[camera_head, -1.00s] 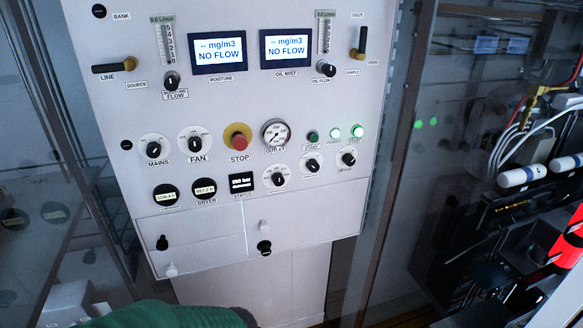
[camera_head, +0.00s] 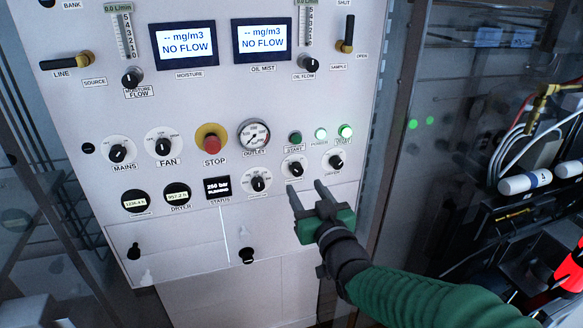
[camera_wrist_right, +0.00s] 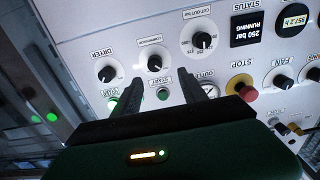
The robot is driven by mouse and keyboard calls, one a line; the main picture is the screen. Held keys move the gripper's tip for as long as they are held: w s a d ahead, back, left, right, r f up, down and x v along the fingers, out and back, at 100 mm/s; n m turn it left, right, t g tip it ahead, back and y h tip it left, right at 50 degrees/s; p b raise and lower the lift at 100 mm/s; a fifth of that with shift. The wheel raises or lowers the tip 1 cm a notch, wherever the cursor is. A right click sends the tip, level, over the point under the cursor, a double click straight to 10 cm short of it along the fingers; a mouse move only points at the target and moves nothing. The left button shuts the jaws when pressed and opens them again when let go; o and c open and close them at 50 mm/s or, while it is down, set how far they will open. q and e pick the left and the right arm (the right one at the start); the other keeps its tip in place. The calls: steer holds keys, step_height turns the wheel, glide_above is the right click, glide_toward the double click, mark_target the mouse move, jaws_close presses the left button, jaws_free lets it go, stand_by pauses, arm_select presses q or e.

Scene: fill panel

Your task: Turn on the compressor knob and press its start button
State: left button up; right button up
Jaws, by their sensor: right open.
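The black compressor knob (camera_head: 295,168) sits on the light panel, between the cut-out knob (camera_head: 258,183) and the dryer knob (camera_head: 336,160). Its dark green start button (camera_head: 295,138) is above it and looks unlit. My right gripper (camera_head: 306,188) is open and empty, its fingers pointing up at the panel just below the compressor knob. In the right wrist view, upside down, the compressor knob (camera_wrist_right: 154,62) shows just beyond the gap between the fingers (camera_wrist_right: 163,88), and the start button (camera_wrist_right: 162,95) shows between them. Contact cannot be told. My left gripper is not in view.
A lit green start button (camera_head: 345,131) is above the dryer knob. The red stop button (camera_head: 211,144) and outlet gauge (camera_head: 253,134) are to the left. A status display (camera_head: 217,187) reads 250 bar, running. Hoses and equipment (camera_head: 525,180) are at right.

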mark_target(298, 171)
steer(key=x, duration=0.2)
steer(key=p+x, duration=0.1)
steer(key=x, duration=0.2)
steer(key=d+p+x, duration=0.1)
steer(key=x, duration=0.1)
steer(key=shift+w, duration=0.3)
steer(key=shift+w+a, duration=0.1)
steer(key=shift+w, duration=0.25)
steer(key=shift+a, duration=0.25)
steer(key=shift+a, duration=0.1)
steer(key=c, duration=0.4)
steer(key=shift+f, duration=0.15)
jaws_close()
